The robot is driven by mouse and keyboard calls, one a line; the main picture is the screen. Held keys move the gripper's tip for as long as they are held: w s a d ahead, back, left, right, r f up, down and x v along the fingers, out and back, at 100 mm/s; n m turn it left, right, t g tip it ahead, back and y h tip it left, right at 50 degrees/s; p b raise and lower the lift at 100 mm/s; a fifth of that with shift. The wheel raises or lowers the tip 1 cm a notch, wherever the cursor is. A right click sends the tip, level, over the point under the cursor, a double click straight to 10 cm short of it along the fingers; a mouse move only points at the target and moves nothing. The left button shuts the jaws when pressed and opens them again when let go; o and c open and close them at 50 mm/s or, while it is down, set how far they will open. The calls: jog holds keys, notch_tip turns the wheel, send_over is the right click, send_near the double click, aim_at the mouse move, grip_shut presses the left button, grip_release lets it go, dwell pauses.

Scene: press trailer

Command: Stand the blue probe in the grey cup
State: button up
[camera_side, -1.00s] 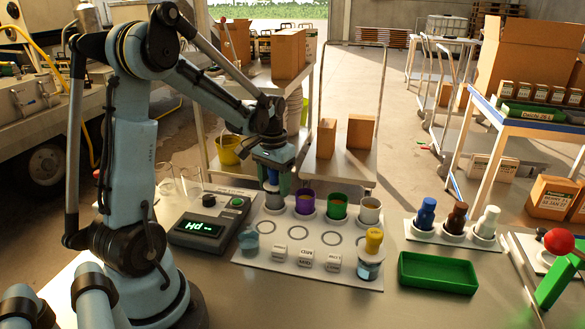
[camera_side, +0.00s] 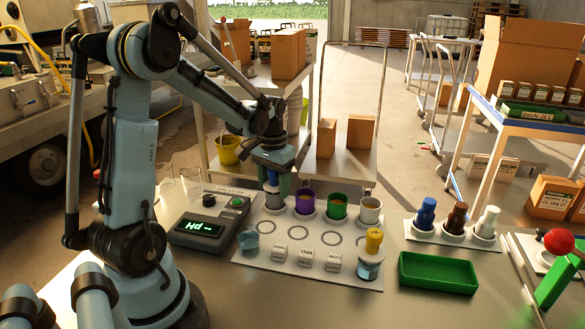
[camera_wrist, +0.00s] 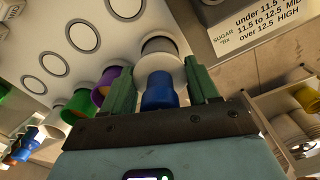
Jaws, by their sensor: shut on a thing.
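The blue probe (camera_side: 272,186) is upright at the left end of the row of cups on the white board. My gripper (camera_side: 272,179) is shut on its upper part, pointing down. In the wrist view the probe (camera_wrist: 158,92) lies between my two green fingers (camera_wrist: 160,90). The grey cup (camera_side: 274,204) is directly below the gripper, and its rim shows around the probe's far end in the wrist view (camera_wrist: 160,47). The probe's lower tip is hidden inside or behind the cup rim; whether it touches the bottom I cannot tell.
A purple cup (camera_side: 305,206), a green cup (camera_side: 337,207) and a white cup (camera_side: 370,210) stand to the right. A pH meter (camera_side: 209,220) sits left. A yellow-topped jar (camera_side: 371,260) stands in front, with an empty green tray (camera_side: 437,272) to its right.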

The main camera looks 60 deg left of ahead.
jog(key=shift+f, duration=0.45)
jog(key=o, duration=0.8)
jog(key=shift+r, duration=5.5)
jog(key=shift+r, duration=0.1)
jog(key=shift+r, duration=4.4)
